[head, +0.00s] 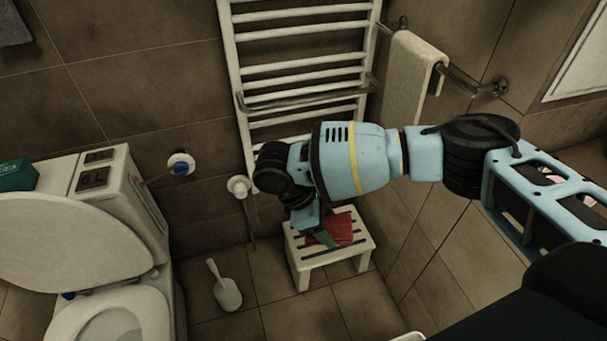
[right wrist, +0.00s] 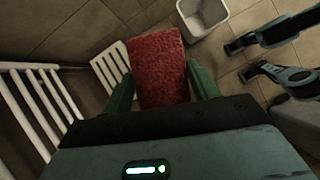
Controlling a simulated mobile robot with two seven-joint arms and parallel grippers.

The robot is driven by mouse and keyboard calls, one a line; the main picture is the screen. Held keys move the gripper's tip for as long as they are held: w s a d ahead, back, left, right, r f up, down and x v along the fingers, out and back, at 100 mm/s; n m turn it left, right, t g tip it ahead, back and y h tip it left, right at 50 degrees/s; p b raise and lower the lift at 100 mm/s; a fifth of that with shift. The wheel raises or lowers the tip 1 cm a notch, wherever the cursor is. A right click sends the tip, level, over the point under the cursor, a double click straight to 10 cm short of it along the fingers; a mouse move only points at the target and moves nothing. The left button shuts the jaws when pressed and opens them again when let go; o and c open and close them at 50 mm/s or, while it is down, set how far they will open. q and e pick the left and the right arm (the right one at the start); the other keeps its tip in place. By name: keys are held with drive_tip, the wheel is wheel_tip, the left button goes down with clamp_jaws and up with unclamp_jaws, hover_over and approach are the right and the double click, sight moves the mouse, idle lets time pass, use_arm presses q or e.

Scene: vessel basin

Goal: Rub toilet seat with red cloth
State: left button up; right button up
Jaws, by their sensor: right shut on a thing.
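The red cloth (right wrist: 158,70) is between the green fingers of my right gripper (right wrist: 160,88) in the right wrist view. In the head view the red cloth (head: 334,229) shows over the white slatted stool (head: 361,241), partly hidden by my right gripper (head: 322,236). I cannot tell whether the cloth still touches the stool. The toilet is at the left of the head view, with its lid (head: 70,243) raised. The toilet seat (head: 115,311) is down around the bowl, cut off by the lower edge. My left gripper is not seen in the head view.
A toilet brush in its holder (head: 227,293) stands on the floor between toilet and stool. A white towel radiator (head: 300,70) is on the back wall. A towel (head: 412,80) hangs on a rail at right. A white bin (right wrist: 204,17) shows in the right wrist view.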

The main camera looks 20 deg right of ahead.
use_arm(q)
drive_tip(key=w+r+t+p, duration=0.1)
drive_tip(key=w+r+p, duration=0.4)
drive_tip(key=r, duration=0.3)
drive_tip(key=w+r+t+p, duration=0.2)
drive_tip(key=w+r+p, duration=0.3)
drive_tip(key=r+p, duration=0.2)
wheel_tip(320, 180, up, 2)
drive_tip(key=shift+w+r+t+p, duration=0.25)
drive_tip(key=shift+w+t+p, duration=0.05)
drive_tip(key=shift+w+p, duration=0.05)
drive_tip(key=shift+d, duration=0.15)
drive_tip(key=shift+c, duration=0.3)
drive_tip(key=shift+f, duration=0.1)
use_arm(e)
drive_tip(key=s+r+m+g+y, duration=0.1)
drive_tip(key=s+r+m, duration=0.3)
drive_tip(key=r, duration=0.4)
drive_tip(key=s+d+r+m+g+y, duration=0.1)
drive_tip(key=s+r+m, duration=0.3)
drive_tip(key=r, duration=0.4)
drive_tip(key=s+r+m+g+y, duration=0.1)
drive_tip(key=s+r+m+y, duration=0.2)
drive_tip(key=r, duration=0.5)
drive_tip(key=s+m, duration=0.1)
drive_tip(key=m, duration=0.1)
drive_tip(key=shift+d+r+m+g+y, duration=0.3)
drive_tip(key=shift+d+r, duration=0.05)
drive_tip(key=shift+d, duration=0.05)
